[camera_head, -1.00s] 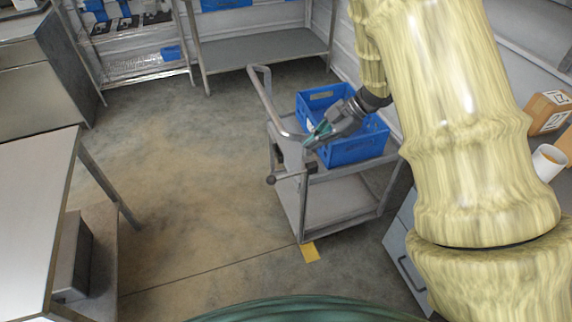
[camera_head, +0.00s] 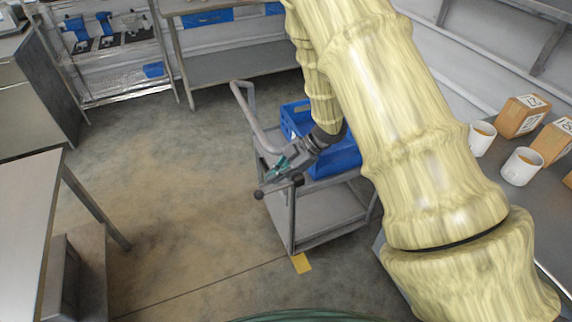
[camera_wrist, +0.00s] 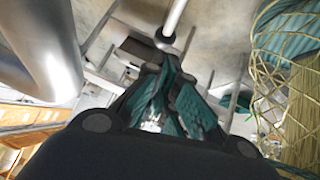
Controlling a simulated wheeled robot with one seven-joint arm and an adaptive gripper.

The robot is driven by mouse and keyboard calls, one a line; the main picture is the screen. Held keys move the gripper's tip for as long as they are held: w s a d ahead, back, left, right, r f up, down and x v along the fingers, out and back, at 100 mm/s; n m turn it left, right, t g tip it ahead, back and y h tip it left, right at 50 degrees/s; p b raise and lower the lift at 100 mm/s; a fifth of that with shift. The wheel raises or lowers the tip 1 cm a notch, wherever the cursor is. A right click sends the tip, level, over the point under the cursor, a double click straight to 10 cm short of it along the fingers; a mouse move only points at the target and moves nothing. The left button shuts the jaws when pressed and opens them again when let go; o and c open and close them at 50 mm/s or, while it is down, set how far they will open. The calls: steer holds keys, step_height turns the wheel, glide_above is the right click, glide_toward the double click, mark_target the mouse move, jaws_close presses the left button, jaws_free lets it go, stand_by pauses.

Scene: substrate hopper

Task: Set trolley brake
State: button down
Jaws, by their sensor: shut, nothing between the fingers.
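The trolley (camera_head: 292,225) is a grey metal cart with a bent push handle (camera_head: 262,125). A lever with a dark ball knob (camera_head: 258,194) sticks out at its near left corner. The knob and its bare rod also show in the wrist view, where the knob (camera_wrist: 166,35) lies just beyond my fingertips. My gripper (camera_head: 274,172) is shut and empty, just above the lever beside the handle. In the wrist view my gripper's teal-padded fingers (camera_wrist: 166,72) are together. I cannot tell whether they touch the lever. My forearm hides part of the trolley's top.
A blue crate (camera_head: 340,160) stands on the trolley top, close to my wrist. The handle tube (camera_wrist: 40,45) runs close to my gripper's left. White cups (camera_head: 522,166) and boxes (camera_head: 522,115) stand on the right bench. Floor at left is clear.

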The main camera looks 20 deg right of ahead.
mark_target(264, 192)
steer(key=shift+w+a+f+p, duration=0.1)
steer(key=shift+w+f+p, duration=0.15)
steer(key=shift+f, duration=0.8)
steer(key=shift+w+f+p, duration=0.15)
steer(key=shift+w+f, duration=0.05)
steer(key=shift+f, duration=0.85)
